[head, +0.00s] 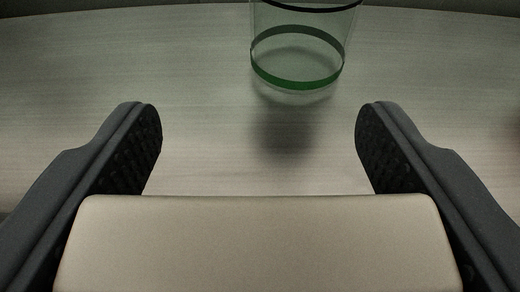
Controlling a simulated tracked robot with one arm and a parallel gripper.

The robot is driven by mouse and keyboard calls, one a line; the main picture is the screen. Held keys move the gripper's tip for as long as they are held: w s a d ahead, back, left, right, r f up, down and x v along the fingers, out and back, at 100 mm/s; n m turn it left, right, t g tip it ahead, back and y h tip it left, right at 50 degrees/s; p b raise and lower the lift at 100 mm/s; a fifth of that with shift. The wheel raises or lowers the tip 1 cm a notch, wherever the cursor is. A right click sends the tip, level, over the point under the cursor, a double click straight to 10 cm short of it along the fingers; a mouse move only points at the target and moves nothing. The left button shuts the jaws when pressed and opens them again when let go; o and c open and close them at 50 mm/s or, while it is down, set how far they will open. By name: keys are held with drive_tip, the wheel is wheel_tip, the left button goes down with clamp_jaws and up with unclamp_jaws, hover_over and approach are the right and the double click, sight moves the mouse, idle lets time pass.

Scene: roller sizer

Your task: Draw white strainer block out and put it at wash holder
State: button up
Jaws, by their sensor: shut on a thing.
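A pale, off-white block (258,245), which looks like the white strainer block, fills the bottom middle of the head view. My gripper (258,125) has one dark, textured finger on each side of it and is shut on it. The fingertips reach out past the block's far edge. The block's near part is cut off by the picture's bottom edge. A clear cylinder (298,60) with a green band low down and a black ring higher up stands ahead, beyond the fingertips. I cannot tell whether it is the wash holder.
A light wood-grain surface (180,60) spreads ahead, clear to the left and right of the cylinder. A soft dark shadow lies in front of the cylinder. The surface's far edge curves along the top. A faint reddish-dark patch shows at the right border, too cut off to identify.

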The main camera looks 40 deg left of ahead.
drive_tip(key=shift+f, duration=0.45)
drive_tip(key=o, duration=1.1)
drive_tip(key=shift+s+d, duration=0.1)
drive_tip(key=v, duration=1.3)
drive_tip(key=shift+s+d+r+p, duration=0.15)
drive_tip(key=shift+s+p, duration=0.05)
drive_tip(key=shift+p, duration=0.15)
